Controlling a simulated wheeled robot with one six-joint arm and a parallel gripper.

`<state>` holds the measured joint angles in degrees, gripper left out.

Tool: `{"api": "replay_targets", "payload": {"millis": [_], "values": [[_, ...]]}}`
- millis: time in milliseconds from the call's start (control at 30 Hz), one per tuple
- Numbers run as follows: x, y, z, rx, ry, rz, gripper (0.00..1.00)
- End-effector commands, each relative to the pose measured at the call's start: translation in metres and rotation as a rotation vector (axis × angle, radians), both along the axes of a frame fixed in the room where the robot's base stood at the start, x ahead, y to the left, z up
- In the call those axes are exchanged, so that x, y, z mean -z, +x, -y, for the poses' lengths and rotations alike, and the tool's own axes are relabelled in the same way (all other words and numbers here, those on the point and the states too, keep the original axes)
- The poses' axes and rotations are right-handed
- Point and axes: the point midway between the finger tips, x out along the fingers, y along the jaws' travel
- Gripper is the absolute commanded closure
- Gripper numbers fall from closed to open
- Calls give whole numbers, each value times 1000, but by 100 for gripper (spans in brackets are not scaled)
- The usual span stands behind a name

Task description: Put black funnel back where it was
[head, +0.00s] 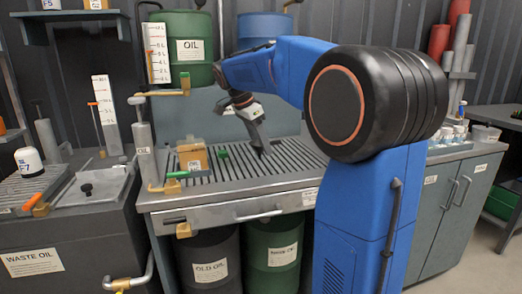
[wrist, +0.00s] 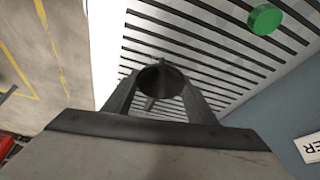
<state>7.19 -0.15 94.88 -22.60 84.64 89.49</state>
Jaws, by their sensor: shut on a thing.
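My gripper (wrist: 160,98) is shut on the black funnel (wrist: 160,80), whose dark round mouth shows between the two fingers in the wrist view. In the head view my gripper (head: 253,119) points down over the slatted grate (head: 290,160) of the middle bench, with the dark funnel (head: 262,146) at its tip. The funnel's lower end is close to the slats. I cannot tell whether it touches them. My fingers hide part of its sides.
A green cap (head: 222,152) lies on the grate left of my gripper and also shows in the wrist view (wrist: 265,19). An orange-brown container (head: 192,156) stands at the grate's left. A green oil drum (head: 190,48) stands behind. The grate's front is clear.

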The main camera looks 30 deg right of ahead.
Motion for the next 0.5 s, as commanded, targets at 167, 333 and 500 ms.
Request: {"api": "replay_targets", "payload": {"millis": [167,333,500], "values": [[21,0,0,0,0,0,74],[22,0,0,1,0,1,74],[23,0,0,0,0,0,74]]}}
